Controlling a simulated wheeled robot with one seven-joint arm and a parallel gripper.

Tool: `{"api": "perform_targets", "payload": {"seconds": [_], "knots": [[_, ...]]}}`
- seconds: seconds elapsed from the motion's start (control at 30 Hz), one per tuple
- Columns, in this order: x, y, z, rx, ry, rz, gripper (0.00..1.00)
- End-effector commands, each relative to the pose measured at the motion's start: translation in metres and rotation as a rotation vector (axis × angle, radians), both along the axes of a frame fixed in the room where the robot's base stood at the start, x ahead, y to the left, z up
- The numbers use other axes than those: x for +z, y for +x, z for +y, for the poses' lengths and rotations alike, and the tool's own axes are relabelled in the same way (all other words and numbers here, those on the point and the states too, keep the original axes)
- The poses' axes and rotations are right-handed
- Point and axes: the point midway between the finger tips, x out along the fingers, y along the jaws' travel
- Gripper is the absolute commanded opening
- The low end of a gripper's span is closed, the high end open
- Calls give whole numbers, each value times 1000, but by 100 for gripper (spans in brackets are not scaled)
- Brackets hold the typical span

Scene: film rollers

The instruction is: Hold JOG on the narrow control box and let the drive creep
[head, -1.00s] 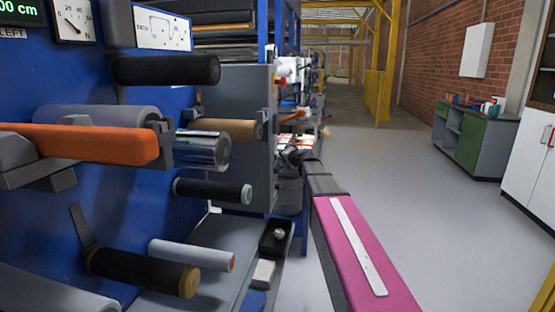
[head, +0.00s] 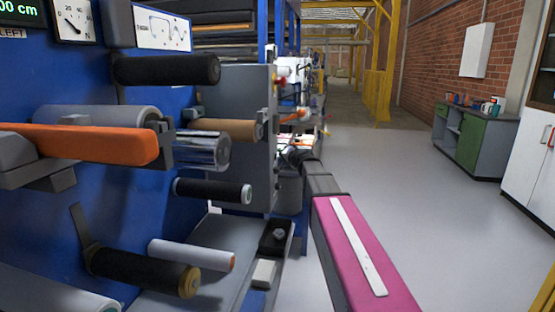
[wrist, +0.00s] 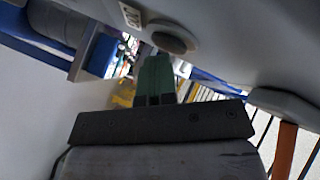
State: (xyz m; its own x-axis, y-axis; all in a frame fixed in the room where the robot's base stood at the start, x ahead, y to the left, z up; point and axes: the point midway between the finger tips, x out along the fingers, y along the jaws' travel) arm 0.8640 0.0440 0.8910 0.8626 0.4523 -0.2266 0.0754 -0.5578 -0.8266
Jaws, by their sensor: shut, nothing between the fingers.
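In the wrist view, a pale grey housing fills the upper right, with a dark round button-like part (wrist: 172,38) and a small marked plate (wrist: 130,15) on it. I cannot read the plate or confirm that this is the narrow control box with JOG. My gripper (wrist: 158,58) has green fingers, which are shut with nothing between them. Their tips are right beside the round part; I cannot tell whether they touch it. In the head view, my arm reaches away past the machine's right edge, and its far end is small and unclear there.
Several rollers stick out from the blue machine at left, including a black roller (head: 166,70) and an orange bar (head: 85,143). A grey panel (head: 245,150) stands left of my arm. A tray holds a black box (head: 275,237). The floor at right is free before the green cabinet (head: 470,140).

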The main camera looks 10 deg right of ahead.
Motion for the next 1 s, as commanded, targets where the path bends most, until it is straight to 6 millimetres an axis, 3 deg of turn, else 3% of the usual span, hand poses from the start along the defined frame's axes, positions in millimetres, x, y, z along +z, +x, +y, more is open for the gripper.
{"api": "perform_targets", "payload": {"seconds": [1.0], "knots": [[0, -6, -17, 0, 0, 0, 0]]}}
